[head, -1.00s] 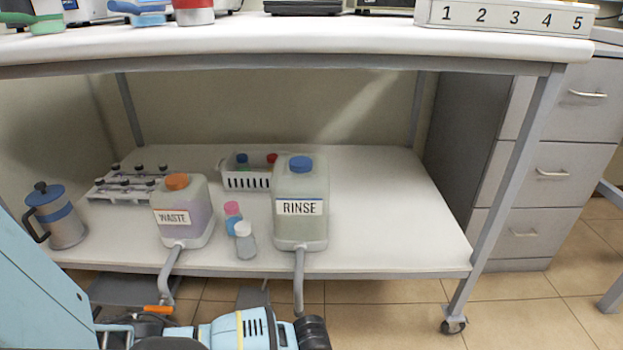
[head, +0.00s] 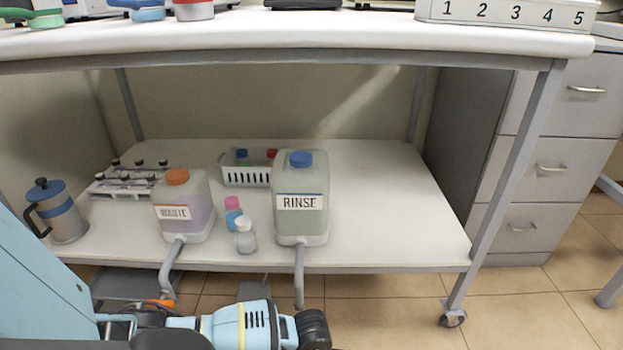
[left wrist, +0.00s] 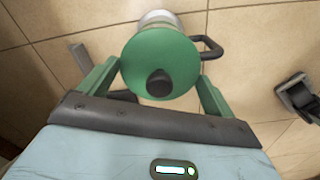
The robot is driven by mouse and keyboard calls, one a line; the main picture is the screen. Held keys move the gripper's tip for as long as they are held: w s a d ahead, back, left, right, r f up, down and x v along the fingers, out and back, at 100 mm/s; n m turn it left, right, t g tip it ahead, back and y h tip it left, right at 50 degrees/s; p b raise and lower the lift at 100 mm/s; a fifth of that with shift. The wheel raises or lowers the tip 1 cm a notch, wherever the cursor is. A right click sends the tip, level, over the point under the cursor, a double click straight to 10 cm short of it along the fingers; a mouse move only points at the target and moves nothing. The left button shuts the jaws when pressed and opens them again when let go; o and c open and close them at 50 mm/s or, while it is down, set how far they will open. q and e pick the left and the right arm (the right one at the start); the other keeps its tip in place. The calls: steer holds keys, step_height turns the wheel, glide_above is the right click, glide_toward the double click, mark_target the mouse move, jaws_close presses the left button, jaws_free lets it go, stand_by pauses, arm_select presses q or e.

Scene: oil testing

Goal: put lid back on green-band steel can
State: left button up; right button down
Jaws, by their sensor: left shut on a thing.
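In the left wrist view a steel can (left wrist: 158,16) shows with a round green lid (left wrist: 140,58) with a black knob facing the camera. The lid appears seated on the can. The can's black handle (left wrist: 212,47) sticks out to the right. My left gripper (left wrist: 160,72) has one finger at each side of the can and is shut on it near the lid. Whether the fingers press on the lid's rim or the can's wall is hidden. Floor tiles lie beyond. In the head view neither gripper shows.
A white bench (head: 350,42) with a lower shelf (head: 390,215) stands ahead. The shelf holds a blue-banded steel can (head: 67,225), a waste jug (head: 185,195), a rinse jug (head: 300,175), small bottles and a white basket (head: 245,178). Grey drawers (head: 555,160) stand right. The shelf's right part is clear.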

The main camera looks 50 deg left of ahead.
arm_select(q)
steer(key=shift+f, duration=0.15)
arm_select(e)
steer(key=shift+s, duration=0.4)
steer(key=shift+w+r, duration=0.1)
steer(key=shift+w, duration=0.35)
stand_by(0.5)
arm_select(q)
steer(key=o, duration=0.7)
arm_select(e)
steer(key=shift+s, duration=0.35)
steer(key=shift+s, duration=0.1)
